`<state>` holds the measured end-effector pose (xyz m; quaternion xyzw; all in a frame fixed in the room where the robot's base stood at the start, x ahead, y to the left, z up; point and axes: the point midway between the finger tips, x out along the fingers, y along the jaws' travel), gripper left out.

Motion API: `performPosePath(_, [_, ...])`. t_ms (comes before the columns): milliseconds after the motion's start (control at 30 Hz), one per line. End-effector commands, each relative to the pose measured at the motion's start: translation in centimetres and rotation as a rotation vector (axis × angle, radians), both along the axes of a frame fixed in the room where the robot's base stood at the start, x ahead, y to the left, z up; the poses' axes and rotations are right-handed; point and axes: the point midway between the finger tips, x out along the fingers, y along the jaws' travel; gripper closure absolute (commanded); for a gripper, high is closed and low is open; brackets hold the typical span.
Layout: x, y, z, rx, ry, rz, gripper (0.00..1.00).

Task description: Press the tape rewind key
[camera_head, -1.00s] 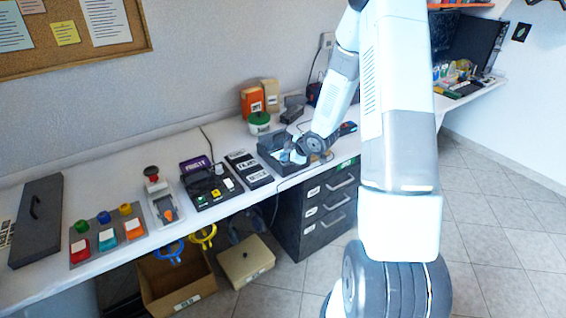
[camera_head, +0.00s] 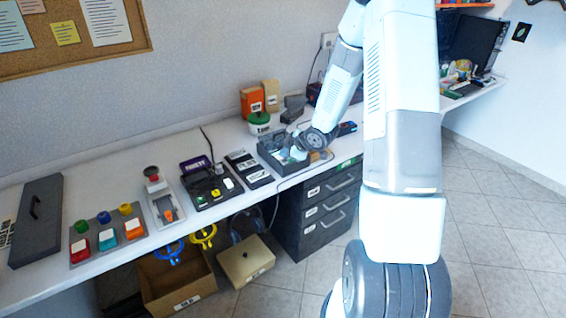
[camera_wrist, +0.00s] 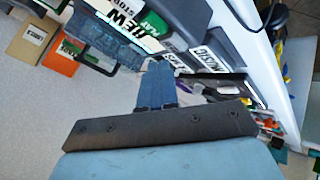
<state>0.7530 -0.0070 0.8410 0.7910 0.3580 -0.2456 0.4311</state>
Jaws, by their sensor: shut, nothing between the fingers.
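A dark tape unit (camera_head: 270,152) stands on the bench below my gripper. In the wrist view, a white key (camera_wrist: 133,28) with large black letters that look like REW lies just beyond my fingertips. A part with lettering that looks like STOP (camera_wrist: 124,5) is beside it at the top edge. My gripper (camera_wrist: 160,64) is shut and empty, its two blue fingers together. It also shows in the head view (camera_head: 297,153), low over the tape unit. Whether the fingertips touch anything cannot be told.
A dark box with white labels (camera_head: 247,168) and a device with a purple sign (camera_head: 196,164) stand left of the tape unit. A green-lidded tub (camera_head: 259,124) and an orange box (camera_head: 251,103) stand behind. A drawer cabinet (camera_head: 311,222) is below the bench.

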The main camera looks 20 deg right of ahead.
Motion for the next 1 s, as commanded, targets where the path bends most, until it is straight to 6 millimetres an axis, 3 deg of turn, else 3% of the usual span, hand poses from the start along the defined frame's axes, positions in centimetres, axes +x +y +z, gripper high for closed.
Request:
performPosePath(600, [0.0, -0.1, 4.6, -0.001, -0.002, 0.0, 1.0])
performPosePath(1000, [0.0, 0.0, 4.9, 0.0, 0.0, 0.0, 1.0])
